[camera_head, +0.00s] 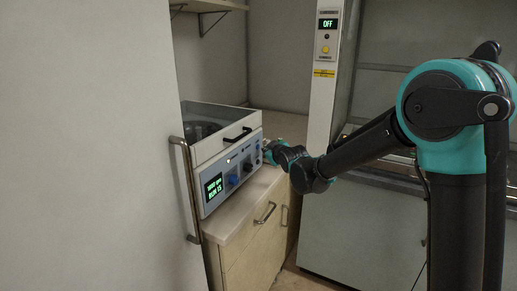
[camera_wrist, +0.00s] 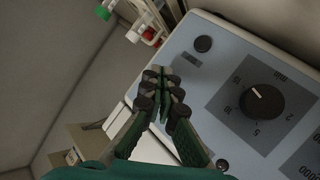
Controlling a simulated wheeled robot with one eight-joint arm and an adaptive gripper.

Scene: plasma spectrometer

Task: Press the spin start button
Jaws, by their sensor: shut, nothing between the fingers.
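A benchtop machine with a clear-topped lid (camera_head: 222,138) and a grey-blue sloped front panel (camera_head: 232,172) stands on the counter. Its panel has a lit green display (camera_head: 214,187), dark knobs and small buttons. The labels are too small to tell which button starts the spin. My gripper (camera_wrist: 166,78) is shut and empty, its fingertips over the panel's edge; contact cannot be told. It also shows in the head view (camera_head: 268,152).
The machine's black lid handle (camera_head: 238,135) juts out above the panel. A wooden cabinet (camera_head: 250,235) with metal handles stands below. A large pale door (camera_head: 85,150) with a long handle is at left. A rack with coloured-cap tubes (camera_wrist: 145,25) is beside the machine.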

